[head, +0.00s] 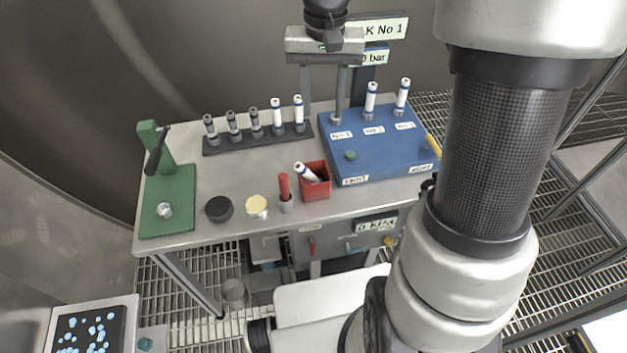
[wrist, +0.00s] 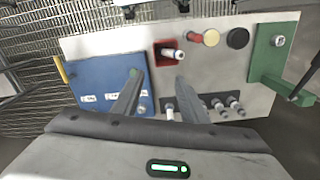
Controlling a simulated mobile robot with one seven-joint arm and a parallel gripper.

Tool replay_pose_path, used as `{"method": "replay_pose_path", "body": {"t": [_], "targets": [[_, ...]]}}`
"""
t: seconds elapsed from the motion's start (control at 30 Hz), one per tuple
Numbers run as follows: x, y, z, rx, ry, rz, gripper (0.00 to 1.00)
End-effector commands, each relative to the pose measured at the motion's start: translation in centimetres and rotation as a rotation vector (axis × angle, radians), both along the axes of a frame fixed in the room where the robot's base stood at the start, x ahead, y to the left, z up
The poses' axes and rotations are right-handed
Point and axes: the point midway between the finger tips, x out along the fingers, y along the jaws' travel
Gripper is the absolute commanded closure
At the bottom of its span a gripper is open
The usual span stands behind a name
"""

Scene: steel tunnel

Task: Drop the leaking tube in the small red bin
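The small red bin (head: 318,190) stands on the steel table near its front edge, left of the blue block. A white tube (head: 307,173) with a dark end leans in it, its upper end above the rim. The bin (wrist: 158,59) and the tube (wrist: 174,54) also show in the wrist view. Two white tubes (head: 371,96) (head: 402,96) stand upright in the blue block (head: 375,155); no tube shows at its left position. My gripper (head: 321,114) is above the back of the table, fingers apart and empty; it shows in the wrist view (wrist: 158,78) too.
A dark rack (head: 258,139) at the back holds several grey and white tubes. A green press (head: 167,195), black puck (head: 219,208), pale yellow disc (head: 256,205) and red-handled piece (head: 285,190) stand on the left and front. Bare tabletop lies between rack and bin.

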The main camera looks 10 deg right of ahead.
Motion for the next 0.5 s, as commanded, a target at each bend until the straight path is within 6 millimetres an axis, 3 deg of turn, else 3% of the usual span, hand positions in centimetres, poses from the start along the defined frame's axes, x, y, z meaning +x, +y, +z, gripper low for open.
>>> {"method": "replay_pose_path", "body": {"t": [0.03, 0.2, 0.5], "targets": [[0.1, 0.0, 1.4, 0.0, -0.004, 0.001, 0.6], [0.0, 0.0, 4.5, 0.001, -0.001, 0.0, 0.6], [0.0, 0.0, 6.6, 0.0, 0.001, 0.0, 0.6]]}}
